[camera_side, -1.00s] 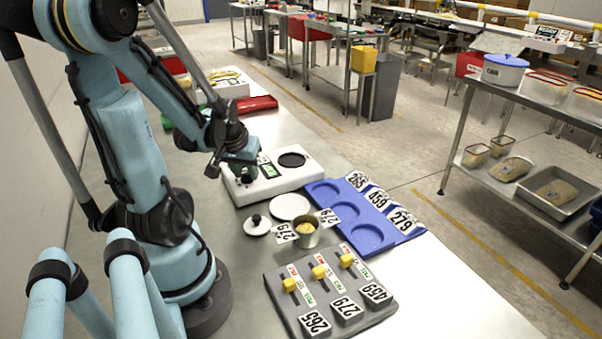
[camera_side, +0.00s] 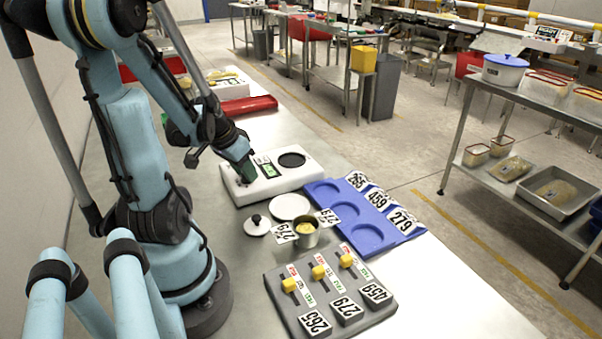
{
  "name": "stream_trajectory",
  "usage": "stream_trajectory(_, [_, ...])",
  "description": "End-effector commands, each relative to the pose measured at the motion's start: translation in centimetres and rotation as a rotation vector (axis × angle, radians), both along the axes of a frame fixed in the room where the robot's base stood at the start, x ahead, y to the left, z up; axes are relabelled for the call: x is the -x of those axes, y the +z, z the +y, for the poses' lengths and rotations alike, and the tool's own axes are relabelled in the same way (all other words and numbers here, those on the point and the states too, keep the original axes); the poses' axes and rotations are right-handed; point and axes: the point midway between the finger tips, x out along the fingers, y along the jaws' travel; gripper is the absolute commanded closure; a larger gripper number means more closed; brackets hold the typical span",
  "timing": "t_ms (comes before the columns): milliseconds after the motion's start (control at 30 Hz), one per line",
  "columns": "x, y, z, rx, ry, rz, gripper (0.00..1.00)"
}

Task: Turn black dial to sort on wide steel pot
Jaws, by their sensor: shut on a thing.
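The white scale unit (camera_side: 298,177) lies on the steel bench, with a small lit display (camera_side: 266,167) and a round black plate (camera_side: 292,160) on top. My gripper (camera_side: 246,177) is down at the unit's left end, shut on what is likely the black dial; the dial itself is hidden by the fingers. The steel pot (camera_side: 308,241) stands in front of the unit, open, with yellowish contents and tags reading 279 at its sides. Its lid (camera_side: 257,226) with a black knob lies to its left, on the bench.
A white disc (camera_side: 290,207) lies behind the pot. A blue tray (camera_side: 372,237) with round recesses and tags 265, 459 and 279 is to the right. A grey panel (camera_side: 292,312) with yellow sliders is in front. A red roll (camera_side: 248,106) lies behind.

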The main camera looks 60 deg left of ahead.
Motion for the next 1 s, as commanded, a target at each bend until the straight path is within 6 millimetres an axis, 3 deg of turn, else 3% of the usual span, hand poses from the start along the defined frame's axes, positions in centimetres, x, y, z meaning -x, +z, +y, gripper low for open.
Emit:
stream_trajectory(300, [-0.1, 0.0, 0.0, 0.000, -0.001, -0.002, 0.97])
stream_trajectory(333, [-0.1, 0.0, 0.0, 0.000, -0.001, -0.002, 0.64])
stream_trajectory(467, [-0.1, 0.0, 0.0, 0.000, -0.001, -0.001, 0.44])
stream_trajectory(1000, [0.4, 1.1, -0.2, 0.000, 0.001, 0.000, 0.43])
